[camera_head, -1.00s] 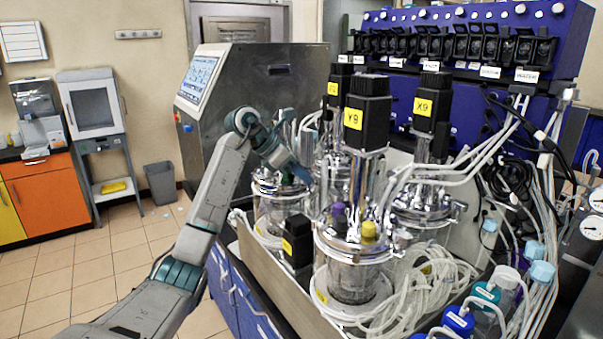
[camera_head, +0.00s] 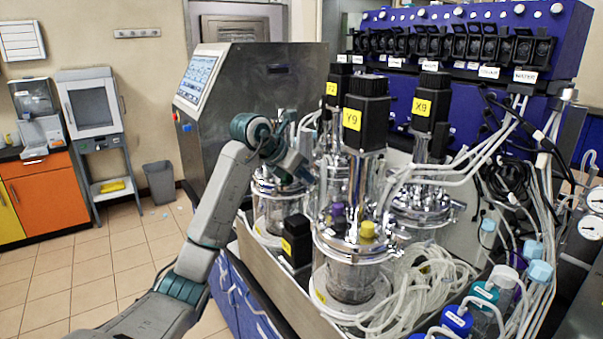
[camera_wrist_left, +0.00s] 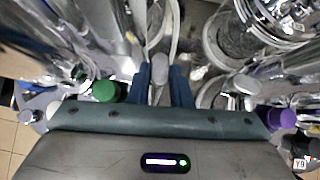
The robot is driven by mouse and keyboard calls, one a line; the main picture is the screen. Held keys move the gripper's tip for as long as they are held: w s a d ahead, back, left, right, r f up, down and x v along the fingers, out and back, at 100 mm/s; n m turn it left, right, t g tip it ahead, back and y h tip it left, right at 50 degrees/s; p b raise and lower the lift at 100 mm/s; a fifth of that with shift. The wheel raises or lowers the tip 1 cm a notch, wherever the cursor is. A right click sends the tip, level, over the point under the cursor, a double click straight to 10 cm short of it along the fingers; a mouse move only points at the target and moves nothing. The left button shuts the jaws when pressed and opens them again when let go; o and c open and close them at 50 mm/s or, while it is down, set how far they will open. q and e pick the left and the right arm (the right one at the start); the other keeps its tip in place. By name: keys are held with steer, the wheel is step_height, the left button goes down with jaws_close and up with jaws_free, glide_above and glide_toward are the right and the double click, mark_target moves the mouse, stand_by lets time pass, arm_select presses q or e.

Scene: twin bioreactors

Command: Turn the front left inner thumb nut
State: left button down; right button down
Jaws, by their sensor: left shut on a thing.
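My left gripper (camera_head: 304,172) reaches over the glass vessel (camera_head: 272,212) on the left of the bioreactor stand, near its metal head plate. In the left wrist view its two blue fingers (camera_wrist_left: 160,84) are closed on a small grey metal thumb nut (camera_wrist_left: 159,68). The nut's top shows between the fingertips; its lower part is hidden. In the head view the nut is too small and covered to make out. The right gripper is not in view.
The front vessel (camera_head: 352,275) with the motor labelled Y9 (camera_head: 366,110) stands close to the right of my gripper. Loose clear tubing (camera_head: 430,285) lies at the front right. A green cap (camera_wrist_left: 104,91) and a purple cap (camera_wrist_left: 281,117) flank the gripper in the wrist view.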

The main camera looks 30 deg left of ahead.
arm_select(q)
steer(key=shift+d+n+y, duration=0.1)
steer(key=shift+n+y, duration=0.3)
steer(key=shift+n, duration=0.1)
steer(key=c, duration=1.3)
jaws_free()
steer(key=shift+s, duration=0.1)
steer(key=shift+r, duration=0.1)
steer(key=b+v, duration=0.3)
steer(key=v, duration=0.7)
steer(key=shift+s+r, duration=0.15)
steer(key=shift+s, duration=0.2)
